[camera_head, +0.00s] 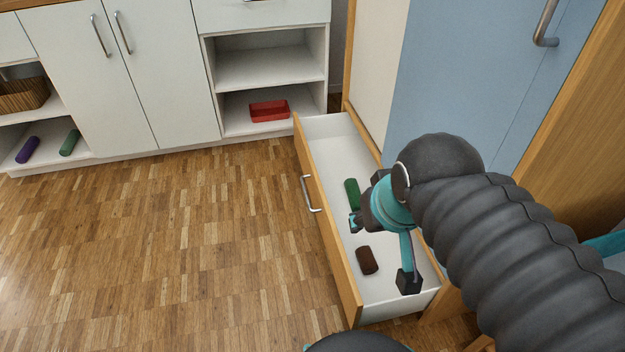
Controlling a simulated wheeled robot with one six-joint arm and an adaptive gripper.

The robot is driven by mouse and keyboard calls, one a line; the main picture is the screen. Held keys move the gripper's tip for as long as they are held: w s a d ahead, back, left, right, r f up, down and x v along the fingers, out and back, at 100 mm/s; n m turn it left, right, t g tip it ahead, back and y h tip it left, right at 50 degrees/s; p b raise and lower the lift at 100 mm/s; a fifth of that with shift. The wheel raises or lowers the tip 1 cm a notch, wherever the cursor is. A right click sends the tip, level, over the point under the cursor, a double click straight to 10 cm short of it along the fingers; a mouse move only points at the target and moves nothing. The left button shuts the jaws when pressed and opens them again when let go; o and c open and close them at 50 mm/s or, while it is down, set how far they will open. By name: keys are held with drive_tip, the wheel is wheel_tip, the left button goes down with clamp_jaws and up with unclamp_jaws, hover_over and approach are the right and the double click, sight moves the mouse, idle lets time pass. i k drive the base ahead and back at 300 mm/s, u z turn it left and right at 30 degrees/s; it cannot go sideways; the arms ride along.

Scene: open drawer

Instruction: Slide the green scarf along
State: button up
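A rolled dark green scarf (352,193) lies inside the open drawer (335,137), about midway along its length. My gripper (382,252) is over the drawer, with its two fingers spread wide apart. One fingertip is close to the near end of the green scarf, and the other is further toward the drawer's near right side. I cannot tell whether the fingertip touches the scarf. A dark brown roll (367,261) lies on the drawer floor near the gap between the fingers. Nothing shows held in the gripper.
The drawer's wooden front with a metal handle (310,194) faces left. A blue cabinet door (450,90) stands behind the drawer. A shelf unit at the back holds a red tray (269,111). Purple (28,149) and green (70,142) rolls lie on a low shelf at left. The wooden floor is clear.

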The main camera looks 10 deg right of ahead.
sight(352, 186)
drive_tip(key=k, duration=0.5)
drive_tip(key=u, duration=0.95)
drive_tip(key=i, duration=2.6)
drive_tip(key=z, duration=2.7)
